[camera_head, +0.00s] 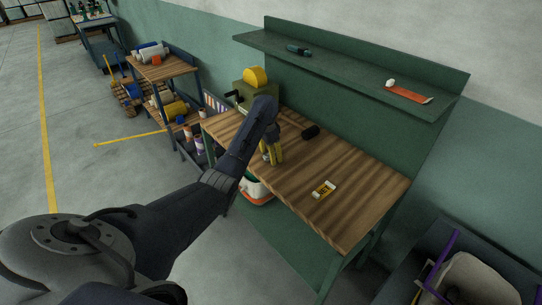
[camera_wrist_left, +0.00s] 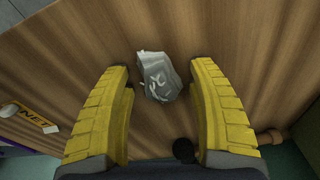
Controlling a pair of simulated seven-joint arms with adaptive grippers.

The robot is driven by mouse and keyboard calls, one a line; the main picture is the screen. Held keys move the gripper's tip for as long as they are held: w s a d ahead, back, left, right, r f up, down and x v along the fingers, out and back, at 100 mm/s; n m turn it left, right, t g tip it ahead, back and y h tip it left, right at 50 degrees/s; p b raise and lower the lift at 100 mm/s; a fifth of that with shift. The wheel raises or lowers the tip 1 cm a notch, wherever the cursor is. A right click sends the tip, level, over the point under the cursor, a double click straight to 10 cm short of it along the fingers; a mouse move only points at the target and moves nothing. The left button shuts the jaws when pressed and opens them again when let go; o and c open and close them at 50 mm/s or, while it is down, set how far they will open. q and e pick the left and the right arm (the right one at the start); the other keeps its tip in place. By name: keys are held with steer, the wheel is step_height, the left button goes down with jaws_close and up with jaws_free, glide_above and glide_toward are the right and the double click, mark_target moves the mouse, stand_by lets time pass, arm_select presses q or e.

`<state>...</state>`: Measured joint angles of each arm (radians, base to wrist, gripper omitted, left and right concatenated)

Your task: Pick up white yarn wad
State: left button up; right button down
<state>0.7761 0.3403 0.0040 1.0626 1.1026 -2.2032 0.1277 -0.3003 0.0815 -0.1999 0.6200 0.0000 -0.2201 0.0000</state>
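The white yarn wad shows in the left wrist view as a crumpled grey-white lump (camera_wrist_left: 158,77) with pale markings. It lies on the wooden tabletop (camera_wrist_left: 225,35), in line with the gap between my left gripper's yellow fingers. My left gripper (camera_wrist_left: 163,85) is open, with a finger on each side of the gap and no visible grip on the wad. In the head view my left gripper (camera_head: 271,153) points down over the left part of the workbench (camera_head: 352,178). I cannot make out the wad there; my arm and gripper appear to hide it. My right gripper is not in view.
A green shelf (camera_head: 345,67) overhangs the back. The bench's right part is clear.

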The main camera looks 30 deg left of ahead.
arm_select(q)
steer(key=c, duration=0.6)
steer(key=shift+r, duration=9.95)
steer(key=shift+r, duration=0.1)
